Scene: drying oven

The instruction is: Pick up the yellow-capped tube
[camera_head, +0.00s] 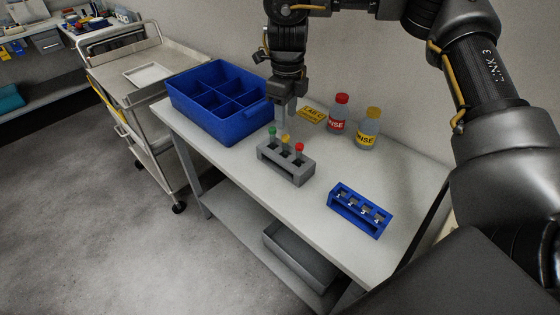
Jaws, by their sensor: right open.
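The grey rack (287,169) stands on the white table and holds a green-capped tube (272,132), the yellow-capped tube (285,139) and a red-capped tube (299,148) in a row. The yellow-capped tube is upright in the middle. My right gripper (285,125) points down and is open, its fingertips just above or around the yellow cap. The fingers partly cover the cap, and I cannot tell whether they touch it. My left gripper does not show.
A blue divided bin (240,127) stands left of the rack. Red-labelled (339,115) and yellow-labelled (367,130) bottles and a yellow label card (312,114) are behind. A blue rack (358,212) is at the right. Bare table lies between the racks.

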